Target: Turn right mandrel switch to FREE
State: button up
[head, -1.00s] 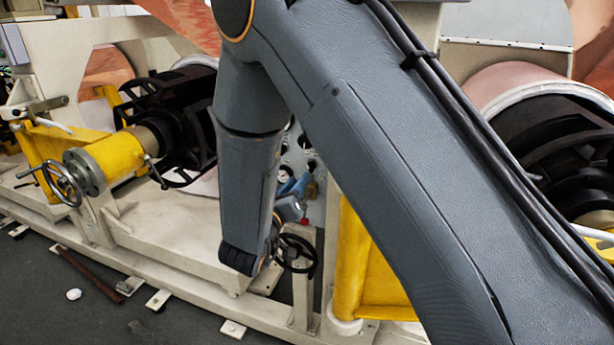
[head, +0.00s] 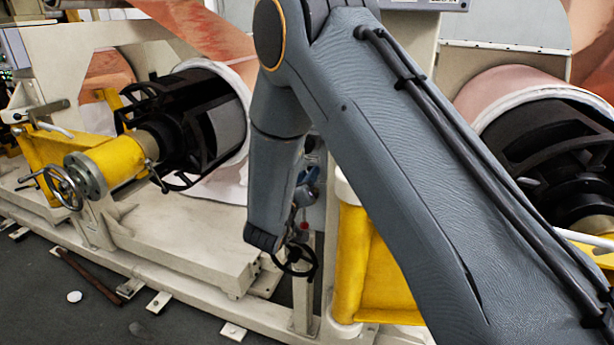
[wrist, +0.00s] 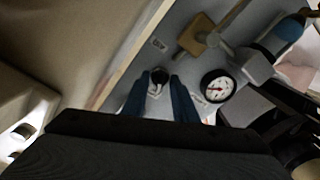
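In the wrist view, a small round black switch knob (wrist: 159,76) sits on a grey panel (wrist: 195,70), with a small label (wrist: 159,44) above it that is too blurred to read. My gripper (wrist: 160,84) shows as two blue fingers, spread apart, with the knob between and just beyond their tips. Whether the fingers touch the knob, and which way it is turned, I cannot tell. In the head view my own arm hides the gripper, the switch and most of the panel.
A white-faced gauge (wrist: 218,85) is right of the fingers, with a brass-coloured fitting (wrist: 196,36) above. In the head view, a black handwheel (head: 296,258) stands below my arm, with a yellow bracket (head: 370,270) to its right and a foil roll (head: 525,85) at far right.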

grip_shut()
jog(key=shift+m, duration=0.3)
jog(key=m+b, duration=0.3)
jog(key=m, duration=0.2)
jog(key=shift+w+m, duration=0.1)
jog(key=shift+m, duration=0.2)
jog(key=m+b, duration=0.3)
jog(key=m, duration=0.2)
jog(key=shift+m+b, duration=0.3)
jog(key=shift+r, duration=0.1)
grip_release()
